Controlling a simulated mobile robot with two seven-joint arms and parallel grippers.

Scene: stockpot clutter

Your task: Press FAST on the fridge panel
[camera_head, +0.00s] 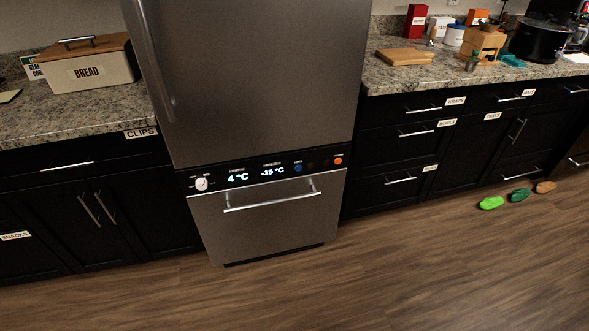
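The fridge (255,75) stands in the middle of the view, with a tall grey door above and a freezer drawer (270,222) with a bar handle below. Between them runs a black control panel (223,178). It has a white knob (201,184) at the left, lit readouts of 4 °C and -15 °C, a small blue button (298,168) and an orange button (338,160) at the right. The small labels over the buttons are too blurred to read, so I cannot tell which is FAST. Neither of my grippers shows.
Black cabinets with granite counters flank the fridge. A bread box (88,66) is on the left counter; a cutting board (404,57) and black stockpot (540,42) are on the right. Green and brown shoe-like items, including one bright green (491,203), lie on the floor. The floor before the fridge is clear.

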